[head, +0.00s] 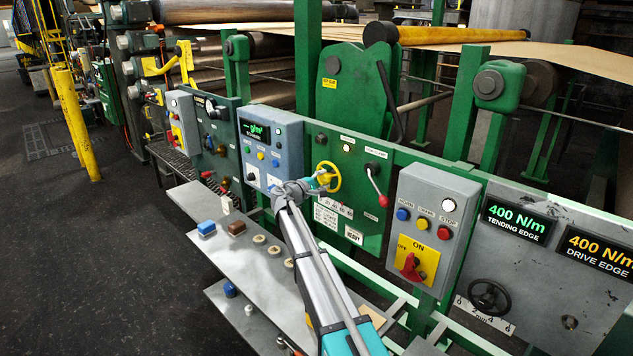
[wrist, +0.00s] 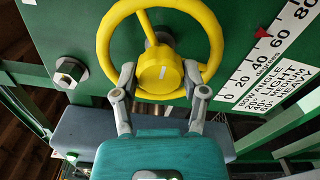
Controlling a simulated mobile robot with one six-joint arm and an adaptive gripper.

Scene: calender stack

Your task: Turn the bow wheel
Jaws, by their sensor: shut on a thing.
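The bow wheel (wrist: 104,45) is a yellow three-spoke-style handwheel with a thick round hub on a green panel. It also shows in the head view (head: 335,182), partly hidden by my gripper. My gripper (wrist: 160,76) has its two grey fingers on either side of the hub, at the lower part of the wheel, and is shut on it. In the head view my gripper (head: 318,181) reaches the wheel from the lower left. A white bow angle scale (wrist: 270,55) in degrees is right of the wheel; its red pointer (wrist: 262,33) is near 60.
A red-knobbed lever (head: 376,188) and a grey button box (head: 432,228) are right of the wheel. A blue-grey control box (head: 270,150) is to its left. A grey shelf (head: 222,240) with blocks and rings lies below. A bolt head (wrist: 68,73) juts from the panel.

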